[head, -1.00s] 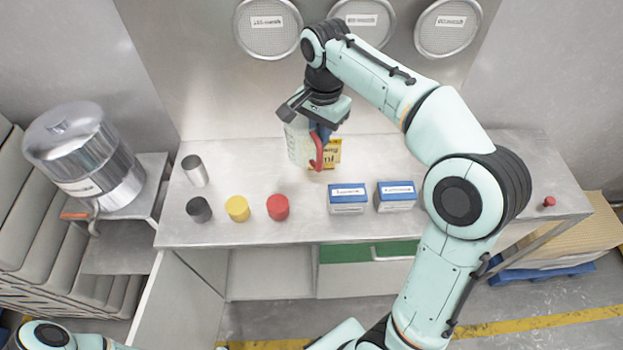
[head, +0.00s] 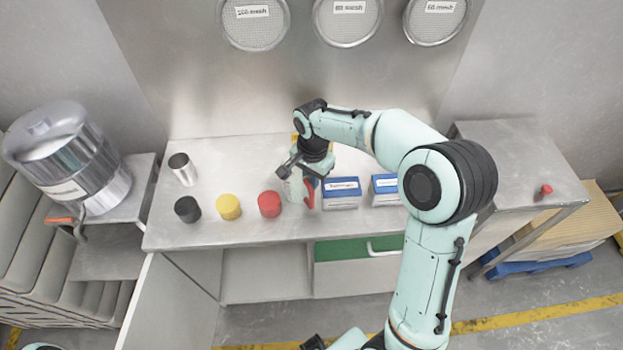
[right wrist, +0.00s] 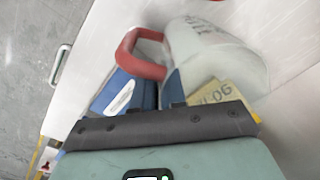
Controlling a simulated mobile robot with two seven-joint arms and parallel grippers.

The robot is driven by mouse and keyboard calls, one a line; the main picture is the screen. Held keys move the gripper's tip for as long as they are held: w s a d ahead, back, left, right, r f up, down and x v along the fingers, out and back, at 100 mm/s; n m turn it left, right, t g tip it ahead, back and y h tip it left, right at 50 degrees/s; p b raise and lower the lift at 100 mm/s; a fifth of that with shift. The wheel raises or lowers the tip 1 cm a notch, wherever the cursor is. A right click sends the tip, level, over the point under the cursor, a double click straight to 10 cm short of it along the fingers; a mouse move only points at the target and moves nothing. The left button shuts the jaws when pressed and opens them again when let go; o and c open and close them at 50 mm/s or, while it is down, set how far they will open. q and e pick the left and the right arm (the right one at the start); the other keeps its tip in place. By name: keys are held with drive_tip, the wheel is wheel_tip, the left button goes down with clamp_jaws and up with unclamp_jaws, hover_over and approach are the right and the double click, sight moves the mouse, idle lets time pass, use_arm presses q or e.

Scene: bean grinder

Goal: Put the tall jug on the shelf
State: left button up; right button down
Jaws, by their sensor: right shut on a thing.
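The tall jug (head: 294,189) is whitish and translucent with a red handle. My right gripper (head: 311,174) is shut on the jug at its handle side. In the head view the jug is between the red cylinder and a blue box, partly hidden by the gripper; I cannot tell if its base touches the table. In the right wrist view the jug (right wrist: 222,58) is tilted in the picture, and its red handle (right wrist: 140,50) is near the fingers. An open shelf space (head: 262,272) is below the tabletop. My left gripper is out of view.
On the metal table (head: 230,178) stand black (head: 187,209), yellow (head: 228,207) and red (head: 269,204) cylinders, a steel cup (head: 183,169) and two blue-white boxes (head: 341,194). A green drawer (head: 340,250) and an open door (head: 170,305) are below. A yellow packet (right wrist: 215,95) lies behind.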

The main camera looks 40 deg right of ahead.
drive_tip(key=shift+f, duration=0.2)
drive_tip(key=shift+f, duration=0.15)
drive_tip(key=c, duration=1.5)
unclamp_jaws()
